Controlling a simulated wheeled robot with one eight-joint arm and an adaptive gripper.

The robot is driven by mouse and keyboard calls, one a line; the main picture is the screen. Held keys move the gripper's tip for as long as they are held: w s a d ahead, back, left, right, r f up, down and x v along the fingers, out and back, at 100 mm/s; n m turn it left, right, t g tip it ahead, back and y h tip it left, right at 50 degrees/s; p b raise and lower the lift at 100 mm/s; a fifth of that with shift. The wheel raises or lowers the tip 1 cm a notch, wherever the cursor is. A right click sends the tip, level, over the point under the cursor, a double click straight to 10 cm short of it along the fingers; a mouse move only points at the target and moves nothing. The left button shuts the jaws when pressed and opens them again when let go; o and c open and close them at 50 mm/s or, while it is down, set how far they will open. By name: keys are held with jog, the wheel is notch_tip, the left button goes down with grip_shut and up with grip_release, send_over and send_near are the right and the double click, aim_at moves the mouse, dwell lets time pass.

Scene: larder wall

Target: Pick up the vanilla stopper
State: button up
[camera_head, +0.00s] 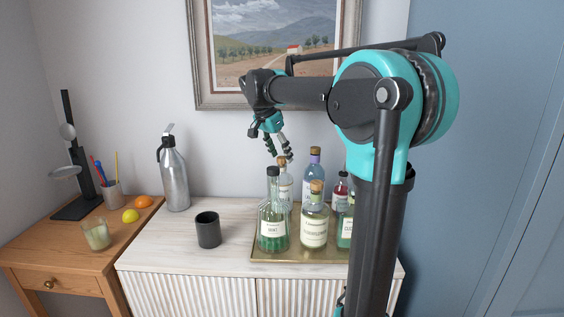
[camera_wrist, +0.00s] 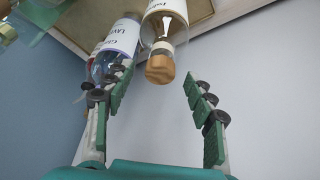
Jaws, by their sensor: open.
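A cork stopper (camera_wrist: 160,66) sits in the neck of a clear bottle (camera_wrist: 165,20) in the wrist view. The bottle's label is too blurred to read for sure as vanilla. My gripper (camera_wrist: 155,92) is open, with the stopper between and just beyond its fingertips, nearer the left finger and not gripped. In the head view my gripper (camera_head: 279,156) points down over the bottles, its tips at a cork stopper (camera_head: 283,160). The bottle under that stopper (camera_head: 284,183) is partly hidden behind the green mint bottle (camera_head: 272,225).
A cork-topped bottle (camera_head: 314,222) and a red one (camera_head: 340,192) share the brass tray (camera_head: 300,255). A black cup (camera_head: 208,230) and a steel bottle (camera_head: 173,178) stand left.

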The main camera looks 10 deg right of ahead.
aim_at(280, 158)
jog(key=shift+d+f, duration=0.1)
jog(key=shift+f, duration=0.25)
jog(key=shift+c, duration=0.3)
jog(key=c, duration=0.8)
jog(key=shift+r, duration=0.2)
notch_tip(280, 158, up, 20)
jog(key=shift+f, duration=0.25)
